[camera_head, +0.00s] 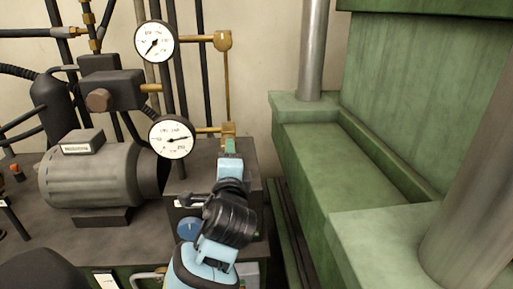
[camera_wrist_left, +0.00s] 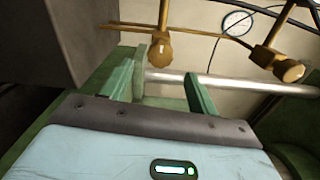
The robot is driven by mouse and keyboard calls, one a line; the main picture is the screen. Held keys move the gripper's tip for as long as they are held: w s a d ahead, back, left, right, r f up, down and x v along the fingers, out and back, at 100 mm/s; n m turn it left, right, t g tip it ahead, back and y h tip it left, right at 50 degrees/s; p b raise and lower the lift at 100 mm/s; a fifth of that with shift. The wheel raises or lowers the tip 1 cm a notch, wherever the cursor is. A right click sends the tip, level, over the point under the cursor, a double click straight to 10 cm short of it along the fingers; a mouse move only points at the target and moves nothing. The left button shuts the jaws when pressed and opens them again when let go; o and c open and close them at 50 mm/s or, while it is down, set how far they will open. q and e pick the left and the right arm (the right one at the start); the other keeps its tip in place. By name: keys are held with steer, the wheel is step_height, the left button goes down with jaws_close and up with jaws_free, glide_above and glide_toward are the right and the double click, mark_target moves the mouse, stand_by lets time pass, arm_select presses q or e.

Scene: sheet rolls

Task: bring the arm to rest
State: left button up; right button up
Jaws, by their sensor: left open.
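My left arm (camera_head: 208,255), light blue with a black wrist joint, rises from the bottom middle of the head view. My left gripper (camera_head: 230,147) points up and away, with its green fingertips in front of a brass fitting and to the right of the lower gauge. In the left wrist view the green fingers of the left gripper (camera_wrist_left: 170,85) stand apart with nothing between them. A brass valve knob (camera_wrist_left: 158,50) shows beyond the finger gap; I cannot tell how far off it is. My right gripper is not in view.
An upper gauge (camera_head: 154,42) and a lower gauge (camera_head: 172,137) sit on pipes by the wall. A grey motor (camera_head: 98,172) stands at left. A green machine frame (camera_head: 350,165) with steel columns (camera_head: 313,50) fills the right. A dark grey block (camera_wrist_left: 75,35) is close to the left finger.

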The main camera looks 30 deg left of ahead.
arm_select(q)
steer(key=s+d+f+n+g+h, duration=0.1)
steer(key=s+d+f+h, duration=0.1)
steer(key=f, duration=0.6)
steer(key=s+d+f+h, duration=0.2)
steer(key=f+h, duration=0.1)
steer(key=f, duration=0.5)
steer(key=s+d+f+n+g+h, duration=0.1)
steer(key=s+d+f+h, duration=0.1)
steer(key=f, duration=0.6)
steer(key=s+d+f+n+g+h, duration=0.1)
steer(key=s+f+n, duration=0.3)
steer(key=s+f, duration=0.5)
steer(key=s+d+f+n+g+h, duration=0.2)
steer(key=s+f+n+h, duration=0.1)
steer(key=s+f, duration=0.7)
steer(key=s+n, duration=0.1)
steer(key=s, duration=0.2)
steer(key=shift+s+d+n+g, duration=0.2)
steer(key=shift+d+n+g, duration=0.1)
steer(key=shift+n+g, duration=0.1)
